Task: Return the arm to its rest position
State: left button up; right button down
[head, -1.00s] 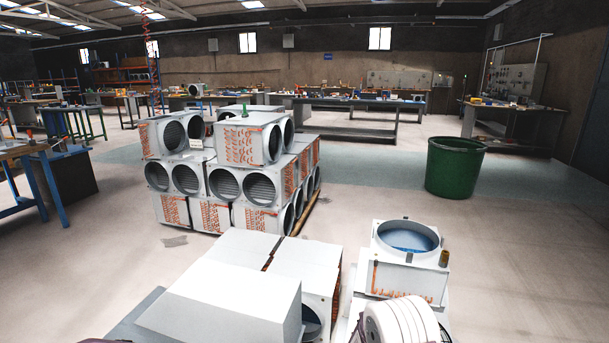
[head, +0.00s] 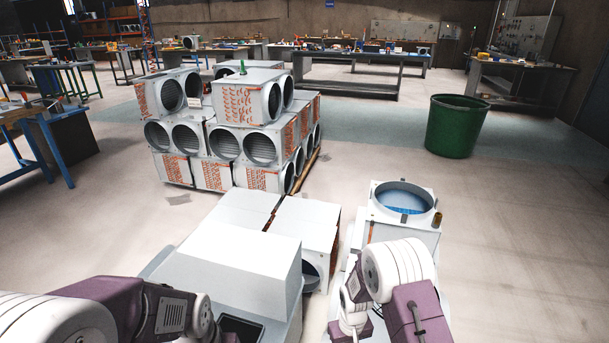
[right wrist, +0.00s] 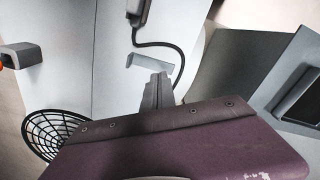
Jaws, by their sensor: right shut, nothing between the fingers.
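My right arm (head: 398,268) comes in at the lower right of the head view, with white joints and purple links. It is bent down in front of a white boxed unit with a round blue-lined opening (head: 402,198). Its gripper cannot be made out there. In the right wrist view my right gripper (right wrist: 158,88) is shut, with nothing between its grey fingers. My left arm (head: 95,305) lies across the lower left of the head view, beside a white box-shaped cover (head: 235,260). Its gripper is not visible.
Grey duct units (head: 245,100) are stacked ahead. A green bin (head: 455,125) stands at the right on open floor. The right wrist view shows a black cable (right wrist: 165,45), a grey bracket (right wrist: 150,62) and a black wire grille (right wrist: 45,130) close to the gripper.

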jog(key=w+d+r+t, duration=0.2)
jog(key=w+r, duration=0.2)
jog(key=r, duration=0.5)
jog(key=s+d+r+m+t, duration=0.15)
jog(key=s+d+r, duration=0.25)
jog(key=s+r, duration=0.55)
jog(key=s+m+g, duration=0.2)
jog(key=s, duration=0.5)
notch_tip(320, 180, up, 20)
jog(key=p, duration=2.1)
jog(key=shift+s, duration=0.3)
